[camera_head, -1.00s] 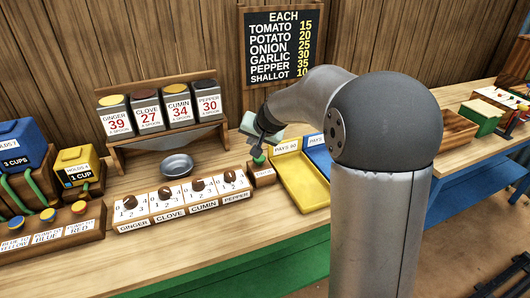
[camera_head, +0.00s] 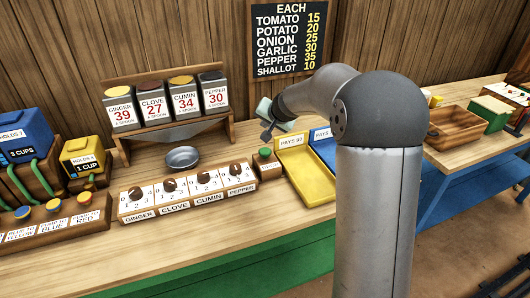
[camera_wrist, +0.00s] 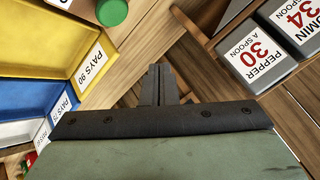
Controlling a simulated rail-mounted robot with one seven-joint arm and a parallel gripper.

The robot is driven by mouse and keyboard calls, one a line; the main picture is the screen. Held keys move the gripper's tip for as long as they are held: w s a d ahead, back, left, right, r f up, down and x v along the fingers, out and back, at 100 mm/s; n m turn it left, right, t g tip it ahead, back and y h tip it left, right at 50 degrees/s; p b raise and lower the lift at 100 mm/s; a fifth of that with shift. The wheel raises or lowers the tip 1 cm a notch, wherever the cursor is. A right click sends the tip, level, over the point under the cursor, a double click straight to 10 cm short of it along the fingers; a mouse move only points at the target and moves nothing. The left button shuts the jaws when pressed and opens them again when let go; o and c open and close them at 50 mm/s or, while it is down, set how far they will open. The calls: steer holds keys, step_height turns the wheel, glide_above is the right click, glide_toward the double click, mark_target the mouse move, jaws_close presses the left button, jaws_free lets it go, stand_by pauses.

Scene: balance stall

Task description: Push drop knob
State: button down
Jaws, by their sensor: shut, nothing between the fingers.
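The drop knob (camera_head: 265,153) is a round green button on a small wooden block (camera_head: 268,169), right of the row of spice dials; the block's label is too small to read. The knob also shows at the top edge of the wrist view (camera_wrist: 112,11). My gripper (camera_head: 266,135) is shut and empty, above the knob and apart from it in the head view. Its dark closed fingers (camera_wrist: 159,75) show in the wrist view, below and right of the knob.
Four-spice dial panel (camera_head: 188,193) and a metal bowl (camera_head: 182,158) lie left of the knob, below the spice rack (camera_head: 168,134). Yellow (camera_head: 308,178) and blue trays (camera_head: 326,152) stand close on the right. A price board (camera_head: 288,38) hangs behind.

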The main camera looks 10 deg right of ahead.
steer(key=b, duration=0.5)
glide_above(264, 149)
steer(key=s, duration=0.2)
steer(key=f, duration=0.6)
steer(key=shift+w+d+f, duration=0.1)
steer(key=shift+d+f, duration=0.15)
steer(key=shift+f, duration=0.5)
steer(key=shift+f+b, duration=0.1)
steer(key=shift+b, duration=0.25)
steer(key=shift+f+b, duration=0.35)
steer(key=shift+b, duration=0.15)
steer(key=shift+f+b, duration=0.8)
steer(key=shift+b, duration=0.05)
stand_by(0.9)
stand_by(0.3)
steer(key=shift+r+p, duration=0.9)
steer(key=shift+r, duration=0.3)
steer(key=shift+r, duration=0.1)
